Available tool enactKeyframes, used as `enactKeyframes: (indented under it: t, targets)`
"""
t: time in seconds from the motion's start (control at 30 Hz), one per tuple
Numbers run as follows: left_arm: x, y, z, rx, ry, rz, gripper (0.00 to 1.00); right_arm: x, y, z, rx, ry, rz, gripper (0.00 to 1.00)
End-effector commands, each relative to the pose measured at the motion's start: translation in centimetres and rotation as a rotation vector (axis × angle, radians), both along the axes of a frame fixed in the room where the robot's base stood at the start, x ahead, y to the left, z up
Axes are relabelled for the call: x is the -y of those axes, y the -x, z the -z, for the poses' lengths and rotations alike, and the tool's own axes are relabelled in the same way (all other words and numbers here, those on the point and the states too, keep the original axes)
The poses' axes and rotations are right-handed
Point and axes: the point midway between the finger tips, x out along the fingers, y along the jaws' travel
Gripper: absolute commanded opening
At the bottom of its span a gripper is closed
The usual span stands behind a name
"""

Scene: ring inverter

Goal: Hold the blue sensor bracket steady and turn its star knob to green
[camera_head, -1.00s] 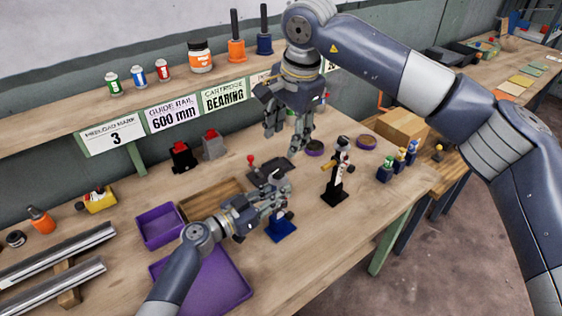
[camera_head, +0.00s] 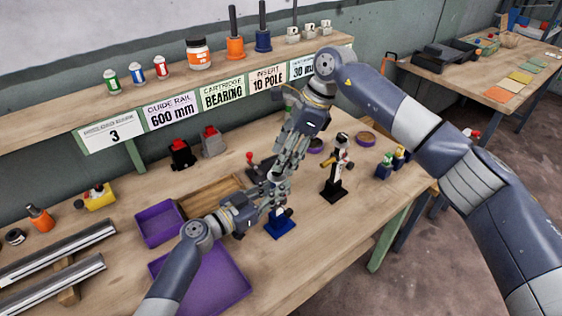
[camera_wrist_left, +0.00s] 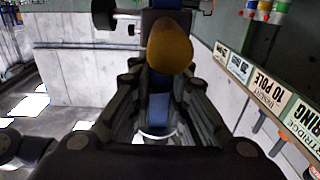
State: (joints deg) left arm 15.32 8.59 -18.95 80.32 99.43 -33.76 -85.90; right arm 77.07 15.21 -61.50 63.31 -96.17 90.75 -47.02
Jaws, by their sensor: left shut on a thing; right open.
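The blue sensor bracket (camera_head: 281,228) stands upright on the bench, its blue base showing in the head view. My left gripper (camera_head: 268,208) is shut on its upright. In the left wrist view the bracket's blue body (camera_wrist_left: 158,108) sits between the left fingers (camera_wrist_left: 158,120), with a rounded amber part (camera_wrist_left: 170,47) above it. My right gripper (camera_head: 275,188) is open, pointing down just above the bracket and close to the left fingers. The fingers hide most of the bracket's top. I cannot make out the star knob or its colour setting.
A black stand (camera_head: 335,183) is close on the right. A purple tray (camera_head: 232,292), a purple bin (camera_head: 157,222) and a wooden tray (camera_head: 190,207) lie left. A dark fixture with a red knob (camera_head: 250,158) is behind. The bench is clear in front right.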

Motion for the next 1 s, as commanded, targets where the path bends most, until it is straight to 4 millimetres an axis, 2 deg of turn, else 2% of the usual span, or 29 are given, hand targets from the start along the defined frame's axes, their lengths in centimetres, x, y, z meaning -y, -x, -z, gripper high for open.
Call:
enactKeyframes:
  t: [0.03,0.2,0.57,0.77,1.0]
  targets:
    - [0.0,0.0,0.0,-0.001,-0.001,0.000,0.00,-0.3,0.1,0.8,-0.003,0.000,-0.001,0.46]
    - [0.0,0.0,0.0,-0.001,-0.001,0.000,0.00,-0.9,0.1,2.3,-0.001,0.000,-0.001,0.46]
    - [0.0,0.0,0.0,-0.001,0.000,0.000,0.00,-1.1,0.0,2.7,0.001,0.001,-0.001,0.46]
    - [0.0,0.0,0.0,-0.001,0.000,0.000,0.00,-1.1,0.0,2.7,0.001,0.001,-0.001,0.01]
    - [0.0,0.0,0.0,-0.001,-0.001,0.000,0.00,-1.1,0.0,2.7,0.002,0.001,0.009,0.01]
